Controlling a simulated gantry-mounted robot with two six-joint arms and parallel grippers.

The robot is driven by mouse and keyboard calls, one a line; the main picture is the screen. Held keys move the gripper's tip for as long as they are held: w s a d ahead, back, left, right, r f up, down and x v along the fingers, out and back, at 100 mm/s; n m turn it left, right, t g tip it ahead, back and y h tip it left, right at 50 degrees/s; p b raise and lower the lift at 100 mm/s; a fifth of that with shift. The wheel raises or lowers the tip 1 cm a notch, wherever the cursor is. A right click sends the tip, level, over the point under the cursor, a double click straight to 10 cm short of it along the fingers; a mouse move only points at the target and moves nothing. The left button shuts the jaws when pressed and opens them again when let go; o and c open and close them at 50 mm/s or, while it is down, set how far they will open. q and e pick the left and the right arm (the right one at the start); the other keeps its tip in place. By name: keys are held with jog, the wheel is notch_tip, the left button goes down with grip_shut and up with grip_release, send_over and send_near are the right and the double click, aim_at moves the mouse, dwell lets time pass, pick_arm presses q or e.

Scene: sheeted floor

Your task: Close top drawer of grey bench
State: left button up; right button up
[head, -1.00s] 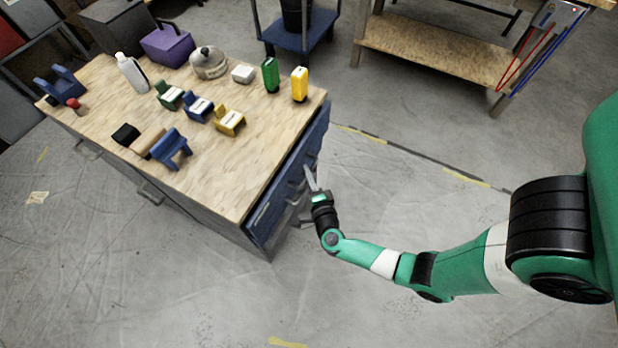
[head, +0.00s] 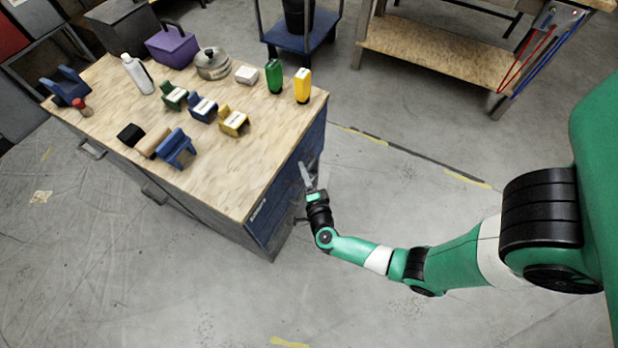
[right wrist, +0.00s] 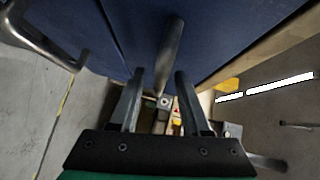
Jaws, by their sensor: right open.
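The grey bench (head: 215,215) has a wooden top and a blue drawer side facing my right arm. The top drawer's blue front (head: 285,193) sits flush or nearly flush under the top's edge; any small gap is too fine to tell. My right gripper (head: 308,178) is at this front. In the right wrist view, the open fingers (right wrist: 160,78) point at the blue front, with a metal bar handle (right wrist: 173,50) just ahead and between them. I cannot tell whether they touch it. My left gripper is not in view.
The bench top holds a white bottle (head: 137,74), a purple box (head: 170,46), a pot (head: 212,64), a yellow container (head: 302,86) and several small toy chairs. Another handle (right wrist: 45,38) shows at left in the wrist view.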

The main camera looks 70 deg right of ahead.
jog(key=p+v, duration=0.3)
jog(key=v, duration=0.7)
jog(key=shift+s+a, duration=0.25)
jog(key=shift+a, duration=0.05)
jog(key=shift+r, duration=0.1)
